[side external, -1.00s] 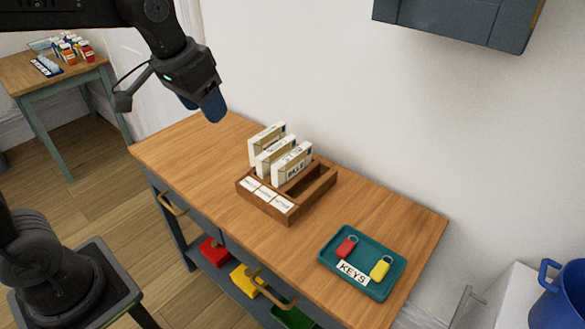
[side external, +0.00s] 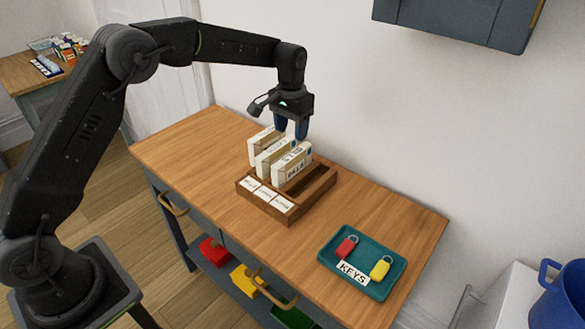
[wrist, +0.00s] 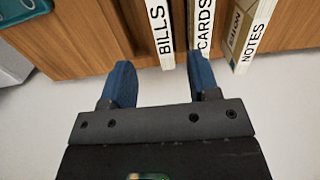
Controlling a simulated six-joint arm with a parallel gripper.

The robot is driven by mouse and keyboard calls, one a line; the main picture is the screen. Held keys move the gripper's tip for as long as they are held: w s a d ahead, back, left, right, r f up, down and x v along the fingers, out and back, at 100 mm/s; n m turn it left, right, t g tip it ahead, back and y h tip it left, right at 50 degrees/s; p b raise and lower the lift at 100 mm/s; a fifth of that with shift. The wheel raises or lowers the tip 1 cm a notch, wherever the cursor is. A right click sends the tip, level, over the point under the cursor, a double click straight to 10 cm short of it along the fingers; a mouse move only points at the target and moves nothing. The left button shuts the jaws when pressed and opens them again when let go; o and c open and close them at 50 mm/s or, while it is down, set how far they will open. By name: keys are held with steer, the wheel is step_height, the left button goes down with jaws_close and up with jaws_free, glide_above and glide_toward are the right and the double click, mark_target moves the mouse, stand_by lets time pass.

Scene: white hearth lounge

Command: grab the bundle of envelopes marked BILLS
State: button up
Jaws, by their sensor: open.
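The BILLS bundle (side external: 291,169) is a pale upright packet, the rightmost of three standing in the wooden sorter (side external: 314,197). In the wrist view its BILLS label (wrist: 163,38) is readable. My gripper (side external: 290,132) points down, open and empty, above the bundles' rear ends. In the wrist view, my gripper (wrist: 160,65) has the BILLS bundle's end between its blue fingertips in the picture, nearer the right finger. I cannot tell the exact height gap. The CARDS bundle (wrist: 203,28) lines up with the right finger.
The NOTES bundle (wrist: 248,40) stands beyond CARDS. The sorter's rightmost slot is empty. A teal tray (side external: 340,240) with red and yellow key tags sits at the right of the wooden tabletop (side external: 190,140). The white wall is close behind the sorter.

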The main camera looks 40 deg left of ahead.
mark_target(291, 165)
step_height(291, 165, down, 12)
steer(key=shift+f, duration=0.15)
jaws_close()
stand_by(0.8)
